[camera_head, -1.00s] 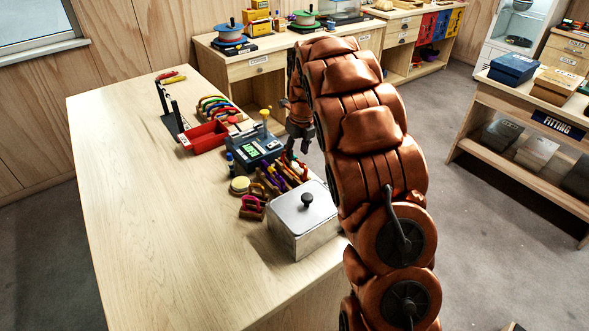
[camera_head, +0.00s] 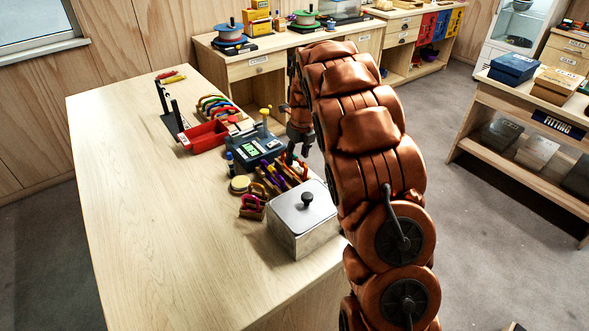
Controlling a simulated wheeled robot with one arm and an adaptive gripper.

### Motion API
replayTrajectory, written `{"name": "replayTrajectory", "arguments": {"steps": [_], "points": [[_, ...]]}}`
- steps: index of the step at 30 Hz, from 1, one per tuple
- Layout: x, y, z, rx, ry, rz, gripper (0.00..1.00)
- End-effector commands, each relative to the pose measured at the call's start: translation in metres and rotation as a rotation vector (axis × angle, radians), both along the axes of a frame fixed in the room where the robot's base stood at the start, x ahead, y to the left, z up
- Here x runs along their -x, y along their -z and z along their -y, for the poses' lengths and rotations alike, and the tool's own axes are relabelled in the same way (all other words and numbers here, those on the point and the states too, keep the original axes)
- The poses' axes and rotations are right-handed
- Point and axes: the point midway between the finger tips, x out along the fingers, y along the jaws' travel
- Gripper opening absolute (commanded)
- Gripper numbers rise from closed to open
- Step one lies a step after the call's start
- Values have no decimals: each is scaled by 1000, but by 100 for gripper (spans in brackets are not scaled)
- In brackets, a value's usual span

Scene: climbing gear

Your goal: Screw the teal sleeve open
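I cannot make out a teal sleeve for certain at this size. A row of coloured carabiners (camera_head: 217,107), with green and blue among them, stands on a rack on the wooden bench. My gripper (camera_head: 298,154) is at the bench's right side, above a rack of colourful-handled tools (camera_head: 278,177) and just right of a dark blue-teal device with a lit display (camera_head: 254,150). Its dark fingers point down and look apart, with nothing visible between them. My arm hides part of the area behind it.
On the bench (camera_head: 150,220) stand a red tray (camera_head: 203,137), a black stand (camera_head: 172,118), a pink carabiner on a small block (camera_head: 251,206) and a metal box with a black knob (camera_head: 304,222). The left and front of the bench are clear.

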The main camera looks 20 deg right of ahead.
Motion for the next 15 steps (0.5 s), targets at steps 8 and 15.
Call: {"name": "replayTrajectory", "arguments": {"steps": [8,15], "points": [[0,8,0,0,0,-1,46],[0,8,0,0,0,0,46]]}}
